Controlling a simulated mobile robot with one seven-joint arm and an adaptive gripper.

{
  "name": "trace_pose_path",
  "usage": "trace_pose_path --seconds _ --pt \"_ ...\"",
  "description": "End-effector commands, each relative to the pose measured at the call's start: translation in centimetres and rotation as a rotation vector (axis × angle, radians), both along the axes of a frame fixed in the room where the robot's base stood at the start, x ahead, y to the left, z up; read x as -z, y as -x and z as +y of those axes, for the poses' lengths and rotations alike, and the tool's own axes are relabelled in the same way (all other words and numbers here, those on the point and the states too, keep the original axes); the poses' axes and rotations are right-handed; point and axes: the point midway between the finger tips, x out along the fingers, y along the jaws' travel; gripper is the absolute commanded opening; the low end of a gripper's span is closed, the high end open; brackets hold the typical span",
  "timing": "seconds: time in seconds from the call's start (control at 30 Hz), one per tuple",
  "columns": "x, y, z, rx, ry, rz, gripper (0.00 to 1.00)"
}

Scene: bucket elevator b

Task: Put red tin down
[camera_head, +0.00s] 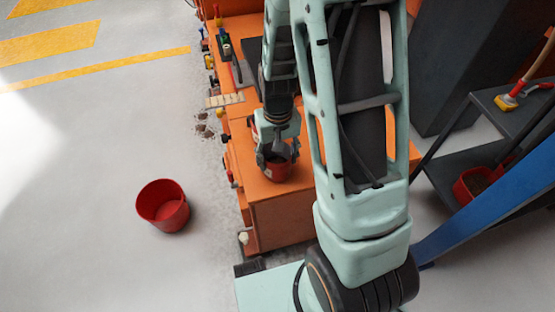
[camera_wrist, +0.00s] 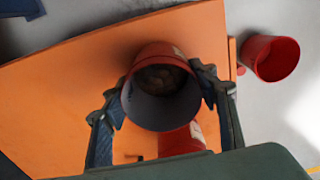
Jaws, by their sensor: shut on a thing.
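My gripper (camera_head: 277,158) is shut on a red tin (camera_head: 278,171) above the orange top (camera_head: 290,190) of a machine housing. In the wrist view, the fingers of my gripper (camera_wrist: 162,103) are on both sides of the held tin (camera_wrist: 135,82). It has a grey inside with something brown at the bottom. I cannot tell whether its base touches the orange surface. A second red object with a pale label (camera_wrist: 182,140), which looks like another tin, shows partly behind the held tin in the wrist view.
An empty red bucket (camera_head: 163,206) stands on the grey floor left of the housing; it also shows in the wrist view (camera_wrist: 270,58). A dark shelf (camera_head: 460,180) at right holds a red container (camera_head: 475,185).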

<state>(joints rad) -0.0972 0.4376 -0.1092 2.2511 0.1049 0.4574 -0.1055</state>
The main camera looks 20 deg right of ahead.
Motion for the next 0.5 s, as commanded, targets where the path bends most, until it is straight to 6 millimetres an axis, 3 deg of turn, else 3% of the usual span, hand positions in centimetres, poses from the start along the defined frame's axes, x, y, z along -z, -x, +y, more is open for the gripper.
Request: trace_pose_path --seconds 0.37,0.4,0.5 --pt "0.59 -0.01 0.01 0.0 0.0 -0.001 0.11" --pt "0.54 -0.01 0.01 0.0 0.0 -0.001 0.57" --pt "0.48 0.0 0.01 0.001 0.0 -0.001 0.68"
